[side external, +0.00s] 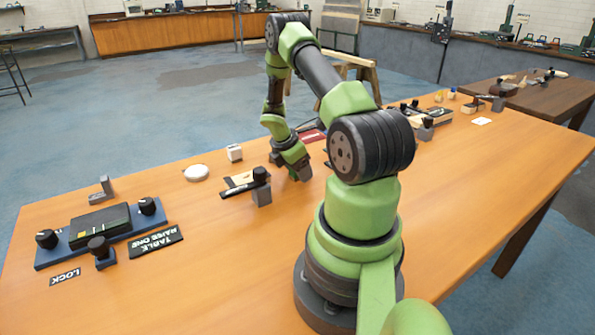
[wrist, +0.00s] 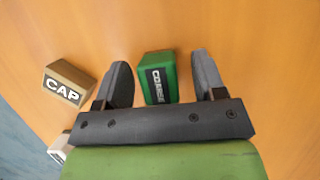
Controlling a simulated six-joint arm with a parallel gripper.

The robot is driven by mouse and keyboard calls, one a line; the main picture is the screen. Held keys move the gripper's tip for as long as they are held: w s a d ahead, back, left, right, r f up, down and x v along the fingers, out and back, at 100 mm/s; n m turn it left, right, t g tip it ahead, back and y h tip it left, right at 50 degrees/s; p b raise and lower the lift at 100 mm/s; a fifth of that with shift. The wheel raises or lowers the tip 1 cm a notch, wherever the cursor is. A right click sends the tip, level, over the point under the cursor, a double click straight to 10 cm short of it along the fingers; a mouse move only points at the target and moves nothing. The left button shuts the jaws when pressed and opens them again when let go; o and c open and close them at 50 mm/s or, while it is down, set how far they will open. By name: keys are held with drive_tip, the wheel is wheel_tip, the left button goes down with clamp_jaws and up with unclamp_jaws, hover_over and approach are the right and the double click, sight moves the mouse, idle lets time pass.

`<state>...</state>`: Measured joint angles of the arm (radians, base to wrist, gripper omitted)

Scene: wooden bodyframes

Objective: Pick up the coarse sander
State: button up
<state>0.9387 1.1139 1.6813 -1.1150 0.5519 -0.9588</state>
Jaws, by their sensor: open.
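The coarse sander is a green block (wrist: 156,80) with a black label that appears to read COARSE. In the wrist view it lies on the wooden table between the two fingers of my gripper (wrist: 164,82). The fingers are open, with a gap of bare table on each side of the block, wider on the right. In the side view my gripper (side external: 303,174) is low over the table, and the block cannot be clearly made out there.
A tan block labelled CAP (wrist: 67,84) lies just left of my gripper, with a pale block (wrist: 59,146) below it.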

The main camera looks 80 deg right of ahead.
drive_tip(key=c, duration=1)
drive_tip(key=shift+r, duration=0.1)
wheel_tip(320, 180, up, 10)
drive_tip(key=shift+f, duration=0.1)
